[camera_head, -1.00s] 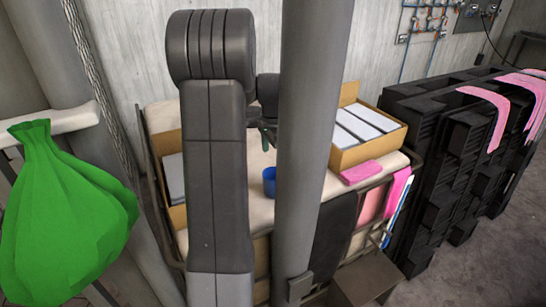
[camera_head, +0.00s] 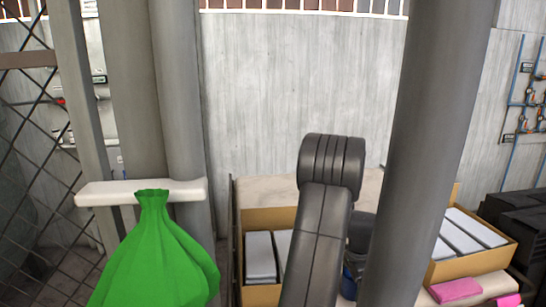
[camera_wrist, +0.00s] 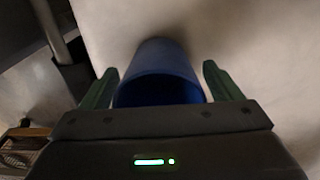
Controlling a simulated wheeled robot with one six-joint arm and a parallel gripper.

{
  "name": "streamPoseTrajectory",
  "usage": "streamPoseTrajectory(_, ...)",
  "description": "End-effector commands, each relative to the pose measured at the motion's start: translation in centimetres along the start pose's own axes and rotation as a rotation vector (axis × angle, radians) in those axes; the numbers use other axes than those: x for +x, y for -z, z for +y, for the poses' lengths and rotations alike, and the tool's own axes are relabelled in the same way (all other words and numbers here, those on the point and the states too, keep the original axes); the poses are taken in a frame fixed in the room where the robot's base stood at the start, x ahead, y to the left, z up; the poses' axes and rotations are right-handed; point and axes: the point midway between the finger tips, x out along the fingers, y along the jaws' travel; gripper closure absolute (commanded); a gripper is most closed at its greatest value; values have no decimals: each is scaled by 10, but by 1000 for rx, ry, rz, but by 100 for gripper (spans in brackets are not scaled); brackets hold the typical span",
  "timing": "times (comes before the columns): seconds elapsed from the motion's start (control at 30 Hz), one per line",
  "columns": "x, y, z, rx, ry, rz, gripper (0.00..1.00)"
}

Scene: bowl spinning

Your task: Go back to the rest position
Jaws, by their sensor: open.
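My gripper (camera_wrist: 160,85) is open in the wrist view, with its two green fingers apart. A blue cup (camera_wrist: 160,62) lies in view between and beyond the fingers, with its open mouth toward the camera. I cannot tell whether the fingers touch it. In the head view, a sliver of the blue cup (camera_head: 349,284) shows beside my dark arm. My fingertips are hidden there behind the arm and the grey post.
The pale table (camera_head: 268,190) bears a left carton (camera_head: 262,295) and a right carton (camera_head: 477,265) of grey-white items. A pink cloth (camera_head: 456,290) lies near the right carton. A green bag (camera_head: 155,265) hangs at left. Black crates (camera_head: 515,215) stand at right. A thick grey post (camera_head: 430,130) blocks part of the view.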

Motion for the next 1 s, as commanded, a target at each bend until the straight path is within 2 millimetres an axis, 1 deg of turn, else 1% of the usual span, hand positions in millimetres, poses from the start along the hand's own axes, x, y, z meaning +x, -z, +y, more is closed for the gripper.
streamPoseTrajectory(0.03, -12, 1, -2, 0, 10, 6, 15)
streamPoseTrajectory(0.1, -20, 1, -2, 0, 9, 5, 15)
streamPoseTrajectory(0.23, -30, 1, -1, 0, 7, 4, 15)
streamPoseTrajectory(0.37, -34, 1, -1, 0, 6, 4, 15)
streamPoseTrajectory(0.63, -34, 1, -1, 0, 6, 4, 15)
streamPoseTrajectory(0.73, -31, 1, -1, 0, 5, 3, 15)
streamPoseTrajectory(0.87, -18, 0, -1, 0, 2, 2, 15)
streamPoseTrajectory(0.97, -1, 0, -1, 0, 2, 1, 15)
streamPoseTrajectory(1.0, -13, 2, -3, -1, 10, 6, 15)
